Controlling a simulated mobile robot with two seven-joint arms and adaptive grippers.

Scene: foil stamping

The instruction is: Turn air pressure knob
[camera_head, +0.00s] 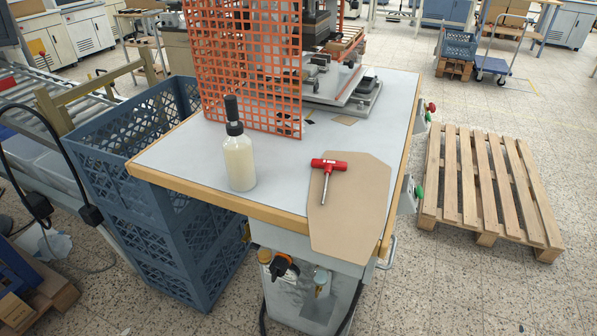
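A black and orange knob (283,266) sits below the front edge of the worktable, on the upper part of a light grey unit (297,302). It looks like the air pressure knob. A small brass-coloured part (264,256) is just left of it, and a grey fitting (320,281) is to its right. No gauge reading can be made out. Neither of my grippers is in view, and nothing is touching the knob.
The worktable (200,150) holds a white bottle (239,160), a red-handled tool (328,166) on overhanging brown board (350,215), an orange mesh guard (240,60) and a press (318,25). Blue crates (190,225) stand left, a wooden pallet (485,185) right. Floor in front right is clear.

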